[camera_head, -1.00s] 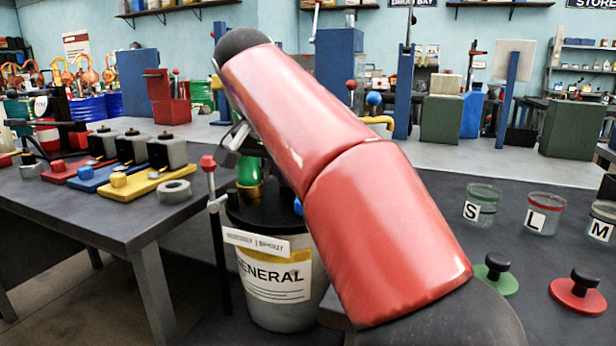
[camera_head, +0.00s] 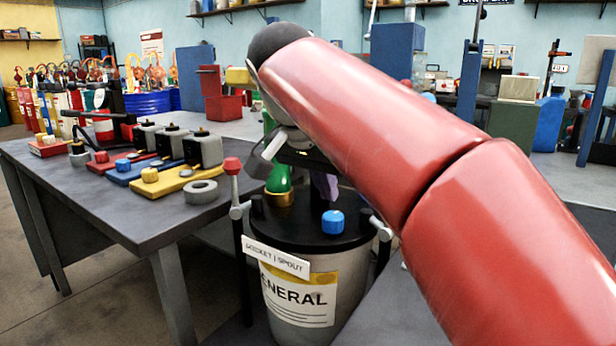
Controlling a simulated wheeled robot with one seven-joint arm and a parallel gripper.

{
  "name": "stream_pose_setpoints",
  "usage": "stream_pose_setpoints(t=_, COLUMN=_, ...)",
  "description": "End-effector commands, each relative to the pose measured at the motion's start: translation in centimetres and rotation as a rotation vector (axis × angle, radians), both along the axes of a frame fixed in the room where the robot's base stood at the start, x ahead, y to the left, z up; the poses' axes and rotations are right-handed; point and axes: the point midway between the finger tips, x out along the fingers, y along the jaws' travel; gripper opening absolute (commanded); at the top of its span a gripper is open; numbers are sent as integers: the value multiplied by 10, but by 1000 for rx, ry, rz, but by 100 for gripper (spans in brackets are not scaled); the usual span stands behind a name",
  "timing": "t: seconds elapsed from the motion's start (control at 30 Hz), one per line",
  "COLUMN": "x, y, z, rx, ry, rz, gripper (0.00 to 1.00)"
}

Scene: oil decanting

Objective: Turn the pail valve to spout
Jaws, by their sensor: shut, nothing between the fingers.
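The pail (camera_head: 340,290), labelled GENERAL, stands upright under a black lid (camera_head: 300,236). A small sign (camera_head: 276,259) on its front seems to read BUCKET | SPOUT. A red-knobbed lever (camera_head: 232,167) stands roughly upright at the pail's left, above a silver joint. A blue knob (camera_head: 333,222) and a green part in a brass collar (camera_head: 280,197) are on the lid. I cannot tell which of these is the valve. My gripper (camera_head: 268,156) is above the lid's back left, shut and empty.
A dark table (camera_head: 100,205) on the left holds coloured blocks and a grey ring (camera_head: 201,192) near its right corner. A red bin (camera_head: 223,108) and blue column (camera_head: 196,85) stand behind. My arm hides much of the right side. The floor at lower left is clear.

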Motion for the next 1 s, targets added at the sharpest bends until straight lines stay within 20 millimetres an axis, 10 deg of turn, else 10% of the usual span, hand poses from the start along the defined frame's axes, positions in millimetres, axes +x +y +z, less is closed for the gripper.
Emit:
stream_pose_setpoints(t=0.4, x=0, y=0, z=-54, rx=0, ry=0, rz=0, gripper=0)
stream_pose_setpoints(t=1.0, x=1, y=0, z=-57, rx=1, ry=0, rz=0, gripper=0)
